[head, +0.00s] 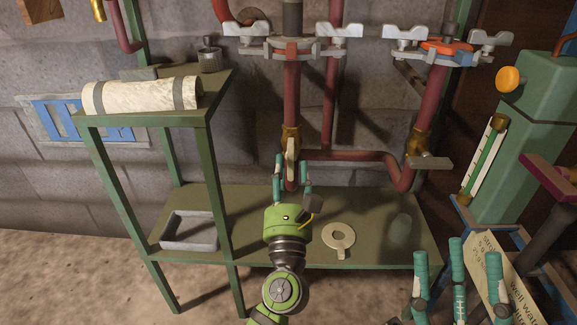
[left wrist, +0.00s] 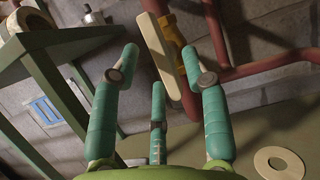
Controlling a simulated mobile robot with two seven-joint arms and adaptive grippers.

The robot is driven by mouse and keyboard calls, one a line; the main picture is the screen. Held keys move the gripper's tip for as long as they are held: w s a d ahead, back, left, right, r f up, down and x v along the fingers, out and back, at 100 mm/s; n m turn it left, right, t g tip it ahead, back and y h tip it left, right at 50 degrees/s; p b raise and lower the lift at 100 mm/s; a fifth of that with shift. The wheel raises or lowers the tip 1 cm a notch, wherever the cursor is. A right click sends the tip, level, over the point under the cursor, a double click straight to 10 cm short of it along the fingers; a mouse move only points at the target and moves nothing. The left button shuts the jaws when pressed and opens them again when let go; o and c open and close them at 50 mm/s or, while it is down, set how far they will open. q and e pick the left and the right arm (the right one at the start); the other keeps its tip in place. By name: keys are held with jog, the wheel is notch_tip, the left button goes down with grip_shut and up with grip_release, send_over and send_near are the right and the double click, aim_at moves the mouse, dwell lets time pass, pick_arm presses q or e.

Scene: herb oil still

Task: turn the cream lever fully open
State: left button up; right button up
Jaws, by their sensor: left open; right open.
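The cream lever (head: 290,158) is on the brass valve (head: 291,135) of the middle red pipe, and points down in the head view. In the left wrist view the cream lever (left wrist: 158,52) is a slanted bar beside the brass fitting (left wrist: 173,42), beyond the fingertips. My left gripper (head: 292,168) is open, with its teal fingers around the lever's lower end in the head view. In the left wrist view the gripper (left wrist: 161,72) looks empty; I cannot tell whether any finger touches the lever. My right gripper (head: 456,262) is open and empty at the lower right.
A second valve with a grey-brown lever (head: 430,163) is on the right pipe. A green shelf stand (head: 215,85) with a cream roll (head: 140,96) stands left. A cream ring (head: 338,237) lies on the low green bench (head: 380,250). A green tank (head: 535,120) stands right.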

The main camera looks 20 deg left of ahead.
pick_arm(q)
jog(key=v, duration=1)
jog(key=shift+s, duration=0.2)
jog(key=shift+f, duration=0.1)
